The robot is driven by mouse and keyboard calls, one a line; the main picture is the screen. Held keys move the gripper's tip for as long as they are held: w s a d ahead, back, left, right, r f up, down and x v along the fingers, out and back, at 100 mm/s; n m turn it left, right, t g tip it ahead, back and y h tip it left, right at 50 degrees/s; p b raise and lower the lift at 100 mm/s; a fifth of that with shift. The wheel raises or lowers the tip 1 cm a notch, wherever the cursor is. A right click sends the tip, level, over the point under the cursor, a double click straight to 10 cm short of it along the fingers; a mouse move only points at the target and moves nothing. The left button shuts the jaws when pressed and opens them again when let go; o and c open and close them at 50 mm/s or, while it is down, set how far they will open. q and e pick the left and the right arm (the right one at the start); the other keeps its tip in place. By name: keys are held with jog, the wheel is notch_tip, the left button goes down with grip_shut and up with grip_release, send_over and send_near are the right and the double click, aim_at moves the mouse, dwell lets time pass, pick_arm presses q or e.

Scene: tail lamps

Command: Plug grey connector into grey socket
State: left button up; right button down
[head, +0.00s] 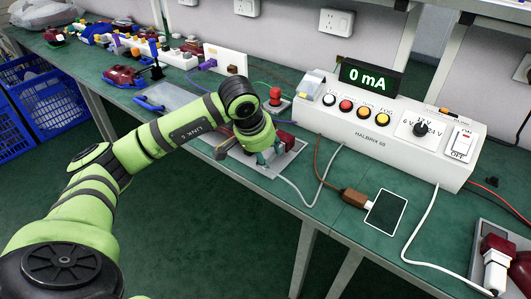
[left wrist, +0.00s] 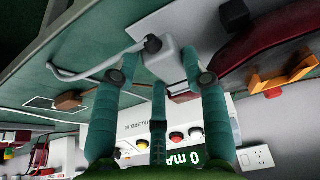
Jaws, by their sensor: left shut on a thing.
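My left gripper (head: 266,157) reaches down to a grey tray (head: 285,162) in front of the tester box. In the left wrist view its teal fingers (left wrist: 163,75) are closed around the light grey connector (left wrist: 162,60). A black collar and a grey cable (left wrist: 95,75) leave the connector. In the head view the gripper largely hides the connector. A dark red tail lamp (head: 286,139) lies in the tray; it also shows in the left wrist view (left wrist: 262,42), beside the connector. I cannot make out the grey socket. My right gripper is not in view.
The white tester box (head: 390,133) with a "0 mA" display (head: 370,79) stands behind. A brown connector (head: 353,197) and a dark card (head: 386,212) lie on the green bench. A second tray (head: 478,235) is at right. A red button (head: 275,95) stands behind the gripper.

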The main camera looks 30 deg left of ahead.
pick_arm(q)
jog(key=o, duration=1.3)
jog(key=shift+c, duration=0.2)
jog(key=v, duration=1.2)
